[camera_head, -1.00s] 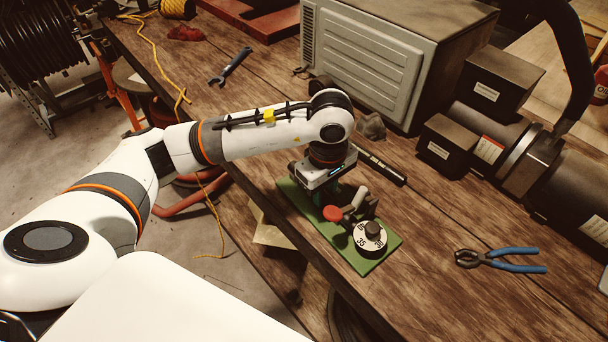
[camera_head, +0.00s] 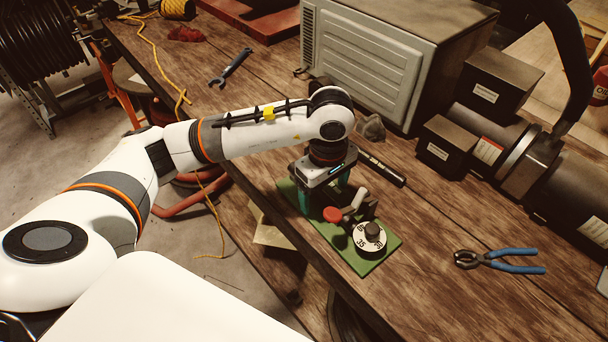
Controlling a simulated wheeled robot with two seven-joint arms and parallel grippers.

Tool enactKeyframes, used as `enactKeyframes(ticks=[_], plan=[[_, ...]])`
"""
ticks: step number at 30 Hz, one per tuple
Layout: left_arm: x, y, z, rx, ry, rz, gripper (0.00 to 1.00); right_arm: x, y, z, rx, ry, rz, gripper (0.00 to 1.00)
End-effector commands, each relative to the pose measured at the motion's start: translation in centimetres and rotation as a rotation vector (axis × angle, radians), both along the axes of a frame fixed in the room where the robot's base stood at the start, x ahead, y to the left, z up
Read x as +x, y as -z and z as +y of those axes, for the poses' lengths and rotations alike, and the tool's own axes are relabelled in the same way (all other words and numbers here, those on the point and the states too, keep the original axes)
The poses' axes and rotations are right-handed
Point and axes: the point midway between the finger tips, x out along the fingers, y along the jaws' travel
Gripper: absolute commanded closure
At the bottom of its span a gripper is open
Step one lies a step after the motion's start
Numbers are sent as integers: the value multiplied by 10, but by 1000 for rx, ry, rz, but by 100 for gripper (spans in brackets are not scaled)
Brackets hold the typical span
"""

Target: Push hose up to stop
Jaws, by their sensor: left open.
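The hose crimper stands on a green base plate (camera_head: 372,262) near the front edge of the bench. It has a numbered dial (camera_head: 369,238), a red knob (camera_head: 332,214) and a pale lever handle (camera_head: 360,197). My left gripper (camera_head: 322,200) points down over the back left part of the crimper, its teal fingers spread apart. Whatever lies between or behind the fingers is hidden. A black hose-like piece (camera_head: 382,170) lies on the bench behind the crimper; I cannot tell whether it is the hose. My right gripper is out of view.
Blue-handled pliers (camera_head: 500,261) lie right of the crimper. A wrench (camera_head: 230,68) lies farther back. A large grey metal box (camera_head: 368,70) and dark machinery (camera_head: 490,140) fill the back and right. The bench front right (camera_head: 450,305) is clear.

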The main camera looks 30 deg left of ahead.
Motion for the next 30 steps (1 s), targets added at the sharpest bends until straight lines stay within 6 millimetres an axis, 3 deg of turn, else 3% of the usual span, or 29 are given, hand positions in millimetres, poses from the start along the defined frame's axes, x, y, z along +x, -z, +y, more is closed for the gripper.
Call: enactKeyframes(ticks=[30], plan=[[0, -74, 0, 1, 0, -1, 16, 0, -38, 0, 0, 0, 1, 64]])
